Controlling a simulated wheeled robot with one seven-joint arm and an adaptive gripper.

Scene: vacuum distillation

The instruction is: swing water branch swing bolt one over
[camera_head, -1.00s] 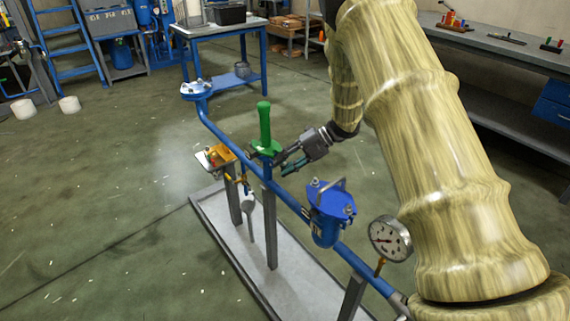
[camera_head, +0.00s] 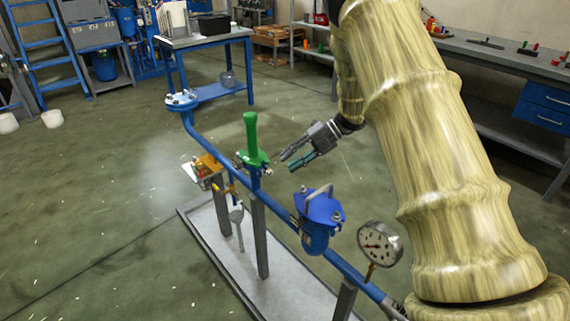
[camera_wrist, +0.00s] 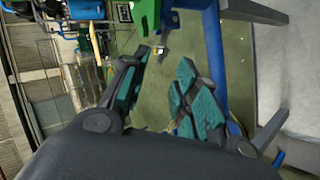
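The blue water branch pipe (camera_head: 207,141) runs diagonally across the head view. A blue strainer (camera_head: 316,238) with a blue lid (camera_head: 320,205) and a grey bar handle sits on it; small bolt ends show at the lid's edge, but I cannot tell which is swing bolt one. A green valve handle (camera_head: 251,134) stands upright on the pipe. My gripper (camera_head: 288,162) is open and empty, right of the green valve and above the strainer. In the wrist view the gap between its fingers (camera_wrist: 163,60) is empty, with a green part (camera_wrist: 146,16) beyond.
A pressure gauge (camera_head: 380,244) stands right of the strainer. An orange fitting (camera_head: 209,166) lies beyond the pipe. Grey posts (camera_head: 259,240) on a pale base plate (camera_head: 210,240) support the line. A blue table (camera_head: 205,40) stands behind; a workbench (camera_head: 500,54) is at right.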

